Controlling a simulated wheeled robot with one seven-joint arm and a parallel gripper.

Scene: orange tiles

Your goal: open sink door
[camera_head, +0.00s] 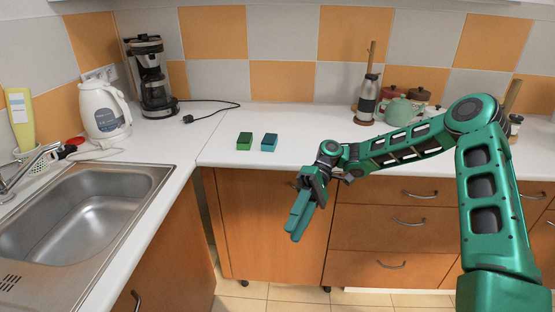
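The metal sink (88,215) is set in the white counter at the left. Below it is a brown wooden front (172,262), with a dark handle (136,299) at the bottom edge of the view. Another brown door (255,225) stands under the back counter, in the middle. My gripper (296,236) hangs in front of this middle door, pointing down and a little left, to the right of the sink cabinet and well apart from its handle. Its green fingers overlap from this angle, so I cannot tell whether they are open. No held object shows.
A white kettle (103,110) and a coffee maker (152,80) stand at the back left. A green block (244,141) and a blue block (269,142) lie on the counter. Drawers (385,232) are to the right. Tiled floor shows below the cabinets.

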